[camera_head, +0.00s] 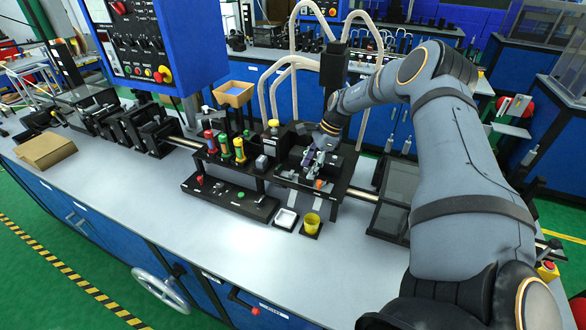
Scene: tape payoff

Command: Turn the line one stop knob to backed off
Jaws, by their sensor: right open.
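My right gripper (309,159) is open. It reaches down over the black fixture (342,168) at the right of the bench station. Its fingers are small in the view, and I cannot tell whether they touch anything. An orange-red piece (318,184) shows just in front of the fingers. A low black strip (222,197) at the bench front carries a red knob (199,180), a green piece (240,194) and other small controls. Labels are too small to read, so I cannot tell which knob is the line one stop knob. My left gripper is out of view.
A blue control box (195,40) with several buttons hangs at upper left. Red, green and yellow-topped pieces stand behind the strip. The front worktop (230,255) is clear.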

